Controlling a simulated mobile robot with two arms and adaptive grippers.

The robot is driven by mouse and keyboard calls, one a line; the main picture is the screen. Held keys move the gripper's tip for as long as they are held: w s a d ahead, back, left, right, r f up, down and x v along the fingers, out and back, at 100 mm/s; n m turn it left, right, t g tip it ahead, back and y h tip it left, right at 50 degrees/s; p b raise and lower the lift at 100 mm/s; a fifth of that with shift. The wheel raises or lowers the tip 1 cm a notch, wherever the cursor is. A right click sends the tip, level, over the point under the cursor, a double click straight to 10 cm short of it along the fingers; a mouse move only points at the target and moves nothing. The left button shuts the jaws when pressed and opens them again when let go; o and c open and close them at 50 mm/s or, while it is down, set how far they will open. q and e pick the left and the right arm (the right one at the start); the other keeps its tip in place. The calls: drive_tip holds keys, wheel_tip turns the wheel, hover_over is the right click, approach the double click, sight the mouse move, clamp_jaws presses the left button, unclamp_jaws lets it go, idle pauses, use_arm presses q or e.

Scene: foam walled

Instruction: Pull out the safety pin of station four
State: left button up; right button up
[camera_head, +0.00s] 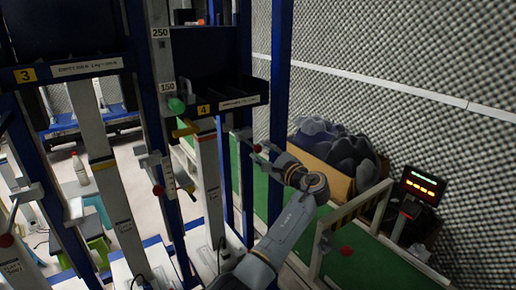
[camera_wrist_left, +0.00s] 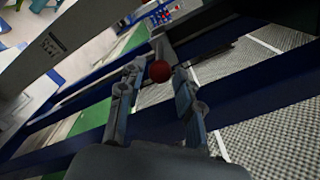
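The station four label (camera_head: 204,109) is on a dark tray front in the head view. To its right, a safety pin with a red ball knob (camera_head: 257,148) sticks out of a grey bracket (camera_head: 242,134) on the blue frame. My left gripper (camera_head: 268,152) is close to the right of the knob. In the left wrist view, the red knob (camera_wrist_left: 160,71) lies between the fingertips of my open left gripper (camera_wrist_left: 158,78). Small gaps seem to show on both sides of it. The pin's shaft is mostly hidden. My right gripper is not in view.
Blue posts (camera_head: 279,100) stand close to my left arm. A crate with dark foam (camera_head: 340,150) and a lit display (camera_head: 424,187) are at the right.

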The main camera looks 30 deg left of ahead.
use_arm(q)
drive_tip(key=shift+x, duration=1.35)
clamp_jaws()
drive_tip(key=shift+p+v, duration=1.1)
drive_tip(key=shift+v, duration=0.95)
drive_tip(key=shift+s+d, duration=0.15)
drive_tip(key=shift+d, duration=0.2)
drive_tip(key=shift+a+f, duration=0.1)
drive_tip(key=shift+f, duration=0.1)
unclamp_jaws()
drive_tip(key=shift+r, duration=0.15)
drive_tip(key=shift+d, duration=0.25)
